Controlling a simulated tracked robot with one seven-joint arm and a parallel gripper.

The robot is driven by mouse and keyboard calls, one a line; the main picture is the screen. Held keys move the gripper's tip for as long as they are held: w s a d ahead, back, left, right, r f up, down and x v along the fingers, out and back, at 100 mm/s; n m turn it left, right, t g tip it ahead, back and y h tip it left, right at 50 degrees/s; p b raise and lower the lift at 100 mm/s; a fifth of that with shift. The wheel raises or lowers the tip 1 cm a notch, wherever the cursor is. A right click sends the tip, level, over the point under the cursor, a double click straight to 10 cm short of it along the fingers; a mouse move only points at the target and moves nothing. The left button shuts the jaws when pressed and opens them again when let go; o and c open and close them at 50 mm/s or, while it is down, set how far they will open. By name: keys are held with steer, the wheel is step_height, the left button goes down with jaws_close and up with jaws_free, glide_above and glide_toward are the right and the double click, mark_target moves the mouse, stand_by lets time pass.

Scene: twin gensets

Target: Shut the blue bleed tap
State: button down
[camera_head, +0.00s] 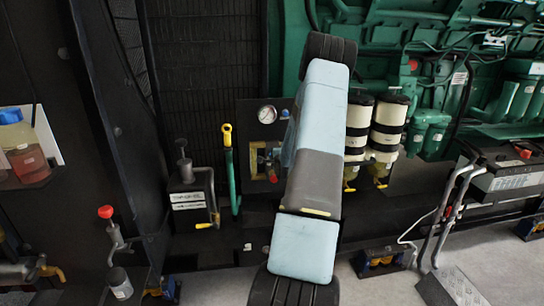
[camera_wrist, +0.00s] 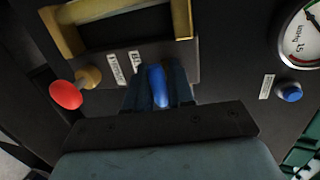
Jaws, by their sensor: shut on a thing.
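The blue bleed tap (camera_wrist: 158,84) shows in the wrist view as a blue lever on a dark panel, with small white labels (camera_wrist: 124,66) beside it. My gripper (camera_wrist: 153,97) is shut on this lever, one dark finger on each side. The fingers hide part of the lever and its base, so I cannot tell how far it is turned. In the head view my arm covers the gripper and the tap. The left part of the panel (camera_head: 250,108) shows there, with a gauge (camera_head: 267,114).
In the wrist view a red knob (camera_wrist: 65,95) on a brass stem is left of the tap, a brass-framed window (camera_wrist: 120,22) lies above, and a blue knob (camera_wrist: 290,92) is at right. In the head view, cream filters (camera_head: 388,125) stand right of my arm, a yellow-topped green lever (camera_head: 230,165) left.

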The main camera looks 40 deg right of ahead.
steer(key=shift+w+r, duration=0.15)
steer(key=c, duration=1.2)
jaws_free()
steer(key=shift+o, duration=0.6)
steer(key=shift+s, duration=0.2)
steer(key=v, duration=1.3)
steer(key=shift+s, duration=0.25)
steer(key=shift+a, duration=0.1)
